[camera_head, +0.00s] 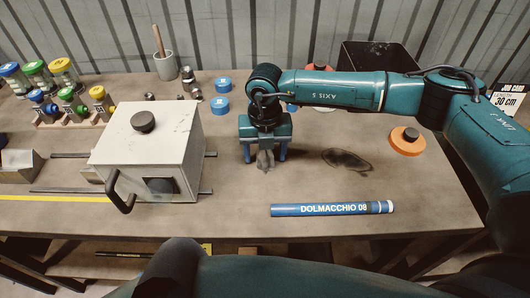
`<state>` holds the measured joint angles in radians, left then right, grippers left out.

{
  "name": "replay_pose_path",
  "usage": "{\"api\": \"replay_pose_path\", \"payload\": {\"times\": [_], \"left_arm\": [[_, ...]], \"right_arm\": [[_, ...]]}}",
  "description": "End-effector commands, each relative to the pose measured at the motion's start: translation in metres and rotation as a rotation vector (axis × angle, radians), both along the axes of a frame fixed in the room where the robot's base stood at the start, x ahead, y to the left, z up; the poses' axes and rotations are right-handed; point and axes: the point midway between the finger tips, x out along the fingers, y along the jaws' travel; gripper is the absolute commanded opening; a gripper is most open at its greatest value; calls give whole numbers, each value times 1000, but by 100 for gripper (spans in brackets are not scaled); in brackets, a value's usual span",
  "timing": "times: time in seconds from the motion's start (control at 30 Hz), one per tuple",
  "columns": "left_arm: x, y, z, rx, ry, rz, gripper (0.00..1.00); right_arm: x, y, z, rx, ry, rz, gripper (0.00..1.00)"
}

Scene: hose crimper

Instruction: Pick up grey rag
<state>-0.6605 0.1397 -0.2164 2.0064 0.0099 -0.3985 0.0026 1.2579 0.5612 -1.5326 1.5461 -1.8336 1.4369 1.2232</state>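A small crumpled grey rag (265,160) shows on the table between the fingers of my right gripper (265,153). The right gripper points down, with one blue finger on each side of the rag. The fingers are apart, with a gap visible between them and the rag, so it looks open. The upper part of the rag is partly hidden under the gripper body. My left gripper is not in view.
A white crimper box (150,148) with a black handle stands left of the gripper. A blue tube marked DOLMACCHIO 08 (332,209) lies in front. A dark stain (346,160) marks the table. Blue caps (220,104) and an orange disc (407,141) lie farther back.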

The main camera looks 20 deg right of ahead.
Motion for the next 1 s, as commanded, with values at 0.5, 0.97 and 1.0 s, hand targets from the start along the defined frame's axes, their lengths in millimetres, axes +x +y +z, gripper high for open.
{"api": "replay_pose_path", "payload": {"times": [0.5, 0.97, 1.0], "left_arm": [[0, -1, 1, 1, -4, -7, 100], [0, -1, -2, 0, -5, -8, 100], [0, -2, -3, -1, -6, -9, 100]], "right_arm": [[0, 0, 1, 0, 0, 0, 22], [1, 0, 15, 2, -4, 0, 16], [1, 0, 22, 2, -4, 0, 16]]}}
